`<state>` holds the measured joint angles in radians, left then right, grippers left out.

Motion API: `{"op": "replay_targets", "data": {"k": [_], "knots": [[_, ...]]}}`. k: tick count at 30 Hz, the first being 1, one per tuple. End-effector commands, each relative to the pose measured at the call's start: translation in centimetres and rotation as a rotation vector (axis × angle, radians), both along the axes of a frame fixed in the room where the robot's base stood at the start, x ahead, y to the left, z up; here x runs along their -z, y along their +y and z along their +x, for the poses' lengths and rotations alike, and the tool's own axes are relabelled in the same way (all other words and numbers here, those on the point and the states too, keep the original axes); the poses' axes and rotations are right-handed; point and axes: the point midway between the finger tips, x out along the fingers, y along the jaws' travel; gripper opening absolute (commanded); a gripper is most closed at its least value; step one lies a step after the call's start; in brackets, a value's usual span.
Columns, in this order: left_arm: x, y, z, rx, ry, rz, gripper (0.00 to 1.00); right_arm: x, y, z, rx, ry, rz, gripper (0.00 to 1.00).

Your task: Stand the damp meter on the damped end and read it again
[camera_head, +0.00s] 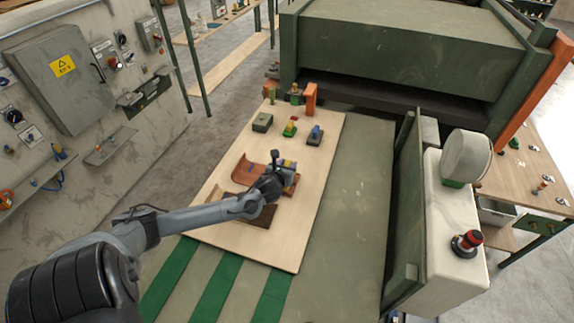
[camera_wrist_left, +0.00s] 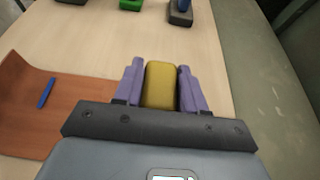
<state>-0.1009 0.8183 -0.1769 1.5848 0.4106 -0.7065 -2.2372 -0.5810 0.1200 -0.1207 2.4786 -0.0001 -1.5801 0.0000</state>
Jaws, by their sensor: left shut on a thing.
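My left gripper (camera_head: 286,166) is over the pale board (camera_head: 318,205). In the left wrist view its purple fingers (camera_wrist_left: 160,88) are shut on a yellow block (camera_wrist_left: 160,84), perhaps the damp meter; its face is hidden. A curved reddish-brown veneer sheet (camera_head: 248,172) lies to the left of the gripper. It also shows in the left wrist view (camera_wrist_left: 25,105), with a blue mark or stick (camera_wrist_left: 46,92) on it. A darker brown piece (camera_head: 262,214) lies partly under my arm. I cannot tell whether the block touches the board. My right gripper is not in view.
A grey-green box (camera_head: 262,122), a green-and-yellow item (camera_head: 289,129) and a grey item with a blue top (camera_head: 315,135) stand farther back on the board. A large green press (camera_head: 405,45) stands behind. The board's right side is clear.

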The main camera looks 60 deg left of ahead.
Motion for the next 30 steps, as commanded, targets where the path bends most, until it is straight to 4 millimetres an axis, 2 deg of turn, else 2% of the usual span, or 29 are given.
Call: {"op": "replay_targets", "data": {"k": [17, 30], "knots": [[0.4, 0.0, 0.0, 0.000, -0.001, 0.000, 0.04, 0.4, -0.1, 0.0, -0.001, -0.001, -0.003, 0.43], [1.6, 0.0, 0.0, -0.001, -0.003, 0.000, 0.04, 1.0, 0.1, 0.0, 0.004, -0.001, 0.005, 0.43]]}}
